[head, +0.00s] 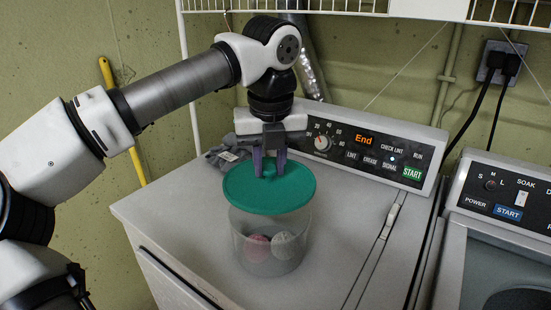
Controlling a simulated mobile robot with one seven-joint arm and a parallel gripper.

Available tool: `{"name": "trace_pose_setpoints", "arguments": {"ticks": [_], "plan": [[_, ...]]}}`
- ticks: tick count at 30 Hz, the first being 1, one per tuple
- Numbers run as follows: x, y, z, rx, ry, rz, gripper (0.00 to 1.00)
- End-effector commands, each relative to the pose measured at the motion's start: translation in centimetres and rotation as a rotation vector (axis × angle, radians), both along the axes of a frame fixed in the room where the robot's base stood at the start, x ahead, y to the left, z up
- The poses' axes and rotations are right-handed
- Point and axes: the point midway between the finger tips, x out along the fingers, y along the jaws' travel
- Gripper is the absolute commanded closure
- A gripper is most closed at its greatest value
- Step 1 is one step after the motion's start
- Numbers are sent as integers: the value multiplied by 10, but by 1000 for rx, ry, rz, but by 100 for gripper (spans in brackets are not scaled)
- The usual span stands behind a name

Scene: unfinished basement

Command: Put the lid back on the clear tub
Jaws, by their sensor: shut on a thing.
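The clear tub (237,243) stands upright on top of the white dryer. A pink ball (257,248) and a pale grey ball (285,245) show through its wall. The round green lid (297,192) covers the tub's mouth in the head view and looks about level. I cannot tell whether it is seated on the rim or slightly above it. My gripper (269,172) points straight down and is shut on the lid's raised middle grip. The far rim of the tub is hidden by the lid.
A grey cloth or glove (222,157) lies behind the tub on the dryer top (175,211). The dryer's control panel (365,148) rises behind. A washer (500,235) stands at the right. A wire shelf (340,6) hangs above. Dryer top is clear left and right of the tub.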

Motion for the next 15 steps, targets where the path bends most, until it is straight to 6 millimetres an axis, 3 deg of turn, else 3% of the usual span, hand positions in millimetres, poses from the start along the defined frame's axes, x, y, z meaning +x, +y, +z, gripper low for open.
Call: {"name": "trace_pose_setpoints", "arguments": {"ticks": [15], "plan": [[0,0,-46,-1,1,-3,100]]}}
